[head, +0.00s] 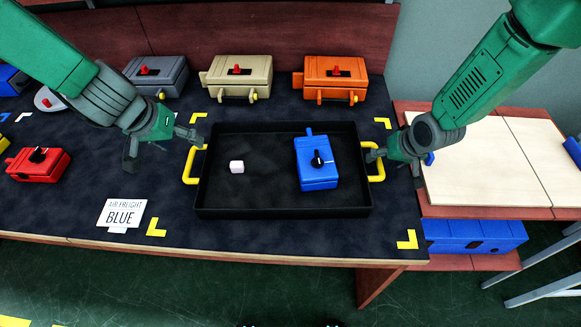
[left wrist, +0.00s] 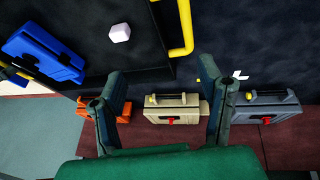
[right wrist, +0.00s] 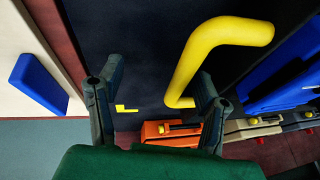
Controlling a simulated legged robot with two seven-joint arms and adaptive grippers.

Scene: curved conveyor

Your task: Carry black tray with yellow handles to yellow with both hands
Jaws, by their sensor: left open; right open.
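The black tray (head: 285,212) lies flat on the dark table, with a yellow handle (head: 188,166) at its left end and another yellow handle (head: 377,165) at its right end. It holds a blue case (head: 317,172) and a small white block (head: 237,167). My left gripper (head: 163,152) is open and empty, up and left of the left handle, which shows ahead of its fingers in the left wrist view (left wrist: 183,35). My right gripper (head: 394,162) is open close to the right handle. In the right wrist view, that handle (right wrist: 215,50) overlaps the right finger; contact is unclear.
Yellow corner marks (head: 407,240) surround the tray on the table. Grey (head: 155,76), beige (head: 238,78) and orange (head: 330,79) cases stand behind it. A red case (head: 38,163) and an "AIR FREIGHT BLUE" sign (head: 120,213) are at left. A pale-topped bench (head: 490,165) stands at right.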

